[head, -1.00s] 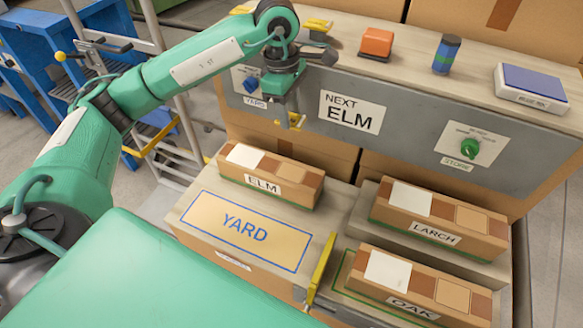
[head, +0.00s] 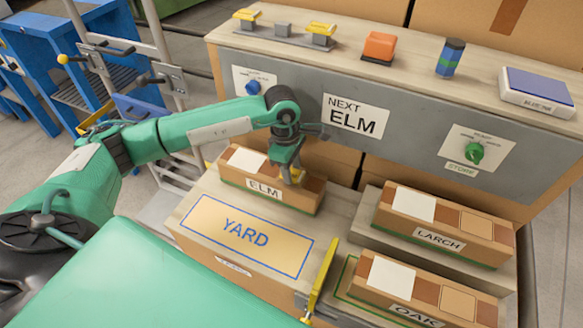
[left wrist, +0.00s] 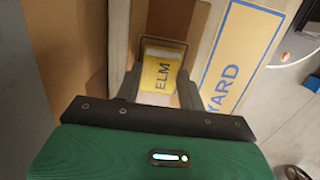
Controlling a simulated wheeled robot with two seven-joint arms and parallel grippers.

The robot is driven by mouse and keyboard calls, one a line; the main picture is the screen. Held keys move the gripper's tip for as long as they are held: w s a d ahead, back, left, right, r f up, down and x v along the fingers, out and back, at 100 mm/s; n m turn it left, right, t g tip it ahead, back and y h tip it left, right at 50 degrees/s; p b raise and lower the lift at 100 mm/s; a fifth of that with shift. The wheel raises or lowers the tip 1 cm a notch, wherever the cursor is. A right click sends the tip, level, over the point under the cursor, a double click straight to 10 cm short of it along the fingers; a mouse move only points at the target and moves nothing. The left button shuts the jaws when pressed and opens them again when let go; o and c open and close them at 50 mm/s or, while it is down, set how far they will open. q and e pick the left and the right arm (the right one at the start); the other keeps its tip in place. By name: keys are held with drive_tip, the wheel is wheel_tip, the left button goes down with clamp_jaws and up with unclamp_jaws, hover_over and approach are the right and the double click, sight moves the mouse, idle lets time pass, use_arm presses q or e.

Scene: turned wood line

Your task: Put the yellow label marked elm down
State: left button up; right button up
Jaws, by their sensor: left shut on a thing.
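The yellow label marked ELM (left wrist: 161,72) lies between the fingers of my left gripper (left wrist: 158,85) in the left wrist view. My left gripper (head: 291,172) is shut on it, low over the right part of the ELM box (head: 235,180) in the head view. Only a small bit of yellow shows below the fingers there. I cannot tell whether the label touches the box top. The box has a white patch at its left end and an ELM plate on its front. My right gripper is not in view.
The YARD panel (head: 196,222) is bare in front of the ELM box. The LARCH box (head: 405,222) and OAK box (head: 390,305) stand at the right. A yellow bar (head: 321,280) stands upright between. Behind is a grey panel with a NEXT ELM sign (head: 355,116).

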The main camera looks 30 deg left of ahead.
use_arm(q)
drive_tip(key=shift+f, duration=0.2)
drive_tip(key=o, duration=0.9)
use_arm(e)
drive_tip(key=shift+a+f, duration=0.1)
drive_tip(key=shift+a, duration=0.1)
use_arm(q)
drive_tip(key=r, duration=0.4)
drive_tip(key=a+r, duration=0.1)
drive_tip(key=r, duration=0.7)
drive_tip(key=shift+a+r+p, duration=0.15)
drive_tip(key=shift+a+p, duration=0.1)
drive_tip(key=shift+p, duration=0.1)
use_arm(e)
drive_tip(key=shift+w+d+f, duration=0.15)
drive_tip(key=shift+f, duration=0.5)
